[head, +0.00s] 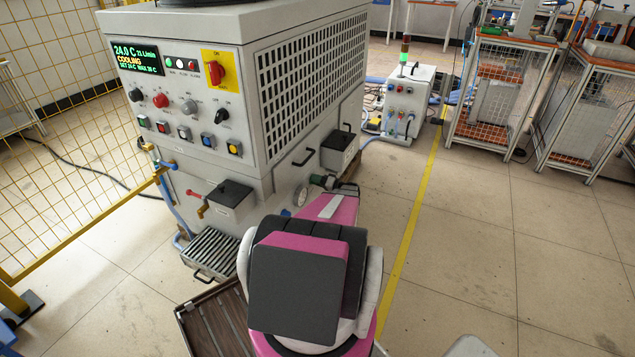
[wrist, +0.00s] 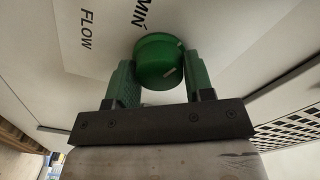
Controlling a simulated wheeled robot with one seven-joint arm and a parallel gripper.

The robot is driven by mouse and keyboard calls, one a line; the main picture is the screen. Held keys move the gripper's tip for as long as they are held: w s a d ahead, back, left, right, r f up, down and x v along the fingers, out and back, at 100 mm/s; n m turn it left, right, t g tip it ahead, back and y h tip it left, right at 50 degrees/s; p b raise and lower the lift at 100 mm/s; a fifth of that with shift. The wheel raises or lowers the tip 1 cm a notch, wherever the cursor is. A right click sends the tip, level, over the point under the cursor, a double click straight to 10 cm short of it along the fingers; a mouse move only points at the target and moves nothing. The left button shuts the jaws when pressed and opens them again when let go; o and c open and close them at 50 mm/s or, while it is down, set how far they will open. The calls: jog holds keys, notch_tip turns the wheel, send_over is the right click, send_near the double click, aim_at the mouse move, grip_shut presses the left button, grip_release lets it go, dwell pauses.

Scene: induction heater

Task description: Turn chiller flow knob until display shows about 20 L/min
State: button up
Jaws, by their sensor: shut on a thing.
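The chiller (head: 240,60) is a large light-grey cabinet at the left of the head view. Its display (head: 135,57) reads 24.0 C and what looks like 21 L/min, with COOLING below. In the wrist view a round green flow knob (wrist: 158,62) with a pale pointer mark sits on a white panel, beside the label FLOW (wrist: 84,28). My gripper (wrist: 159,75) is shut on the knob, one green finger on each side. In the head view my arm reaches to the chiller's lower side, and the knob cannot be made out there.
Above the arm, a grey box (head: 338,152) and a handle (head: 304,157) project from the chiller's side. A drip tray (head: 211,254) and a red-handled tap (head: 196,196) are at its front. A yellow mesh fence (head: 75,150) stands left.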

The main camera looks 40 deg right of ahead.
jog(key=o, duration=0.9)
jog(key=shift+s, duration=0.1)
jog(key=v, duration=1)
jog(key=shift+s+d, duration=0.15)
jog(key=shift+s, duration=0.15)
jog(key=shift+s, duration=0.1)
